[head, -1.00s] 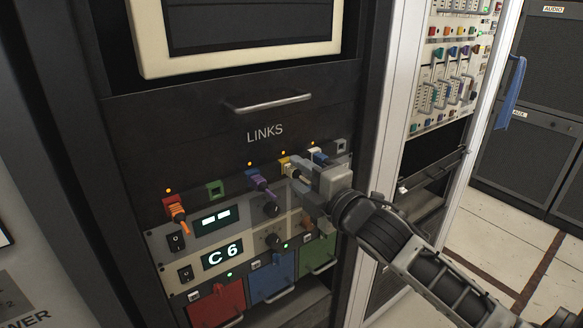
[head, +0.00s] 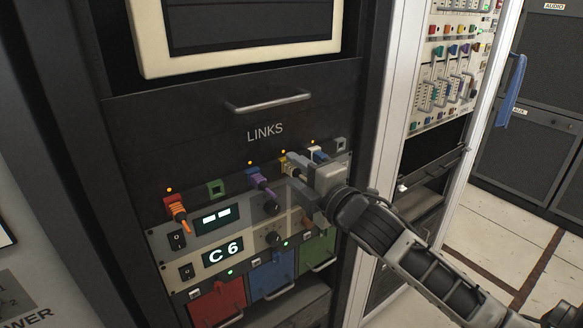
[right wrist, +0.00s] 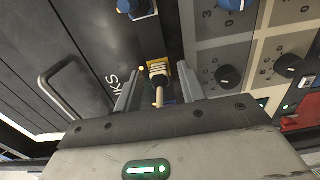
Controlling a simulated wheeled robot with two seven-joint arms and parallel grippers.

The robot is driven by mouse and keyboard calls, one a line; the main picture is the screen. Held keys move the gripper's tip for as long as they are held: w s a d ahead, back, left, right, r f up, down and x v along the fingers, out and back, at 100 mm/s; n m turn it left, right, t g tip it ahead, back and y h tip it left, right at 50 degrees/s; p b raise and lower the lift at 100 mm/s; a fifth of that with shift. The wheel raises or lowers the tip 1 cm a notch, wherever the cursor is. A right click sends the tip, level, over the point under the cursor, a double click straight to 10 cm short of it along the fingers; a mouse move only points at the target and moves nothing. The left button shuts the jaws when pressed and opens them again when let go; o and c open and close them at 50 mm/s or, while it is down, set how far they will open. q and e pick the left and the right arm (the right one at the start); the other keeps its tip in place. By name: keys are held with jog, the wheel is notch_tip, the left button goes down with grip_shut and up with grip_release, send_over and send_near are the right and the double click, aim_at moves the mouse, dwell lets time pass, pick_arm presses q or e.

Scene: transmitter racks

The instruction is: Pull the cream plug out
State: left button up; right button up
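The cream plug (head: 293,168) sits in a yellow socket in the upper row of the LINKS panel. In the right wrist view the cream plug (right wrist: 158,70) shows ahead, with a pale cable running back from it toward my gripper. My right gripper (head: 304,188) is close to the panel at this socket and partly covers the plug. In the right wrist view its two fingers stand apart, one on each side of the plug and cable, with gaps visible. My left gripper is not in view.
A purple plug (head: 260,181) is left of the cream one and a blue-white plug (head: 318,155) right of it. An orange plug (head: 176,208) is at the far left. Knobs and a C6 display (head: 223,254) lie below. A drawer handle (head: 268,103) is above.

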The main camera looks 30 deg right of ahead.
aim_at(300, 175)
dwell(1.0)
grip_shut()
jog(key=shift+s+d+p, duration=0.15)
jog(key=shift+s+p, duration=0.15)
jog(key=shift+s, duration=1.2)
jog(key=shift+s+d+p, duration=0.1)
jog(key=shift+s+p, duration=0.15)
jog(key=shift+s, duration=1.25)
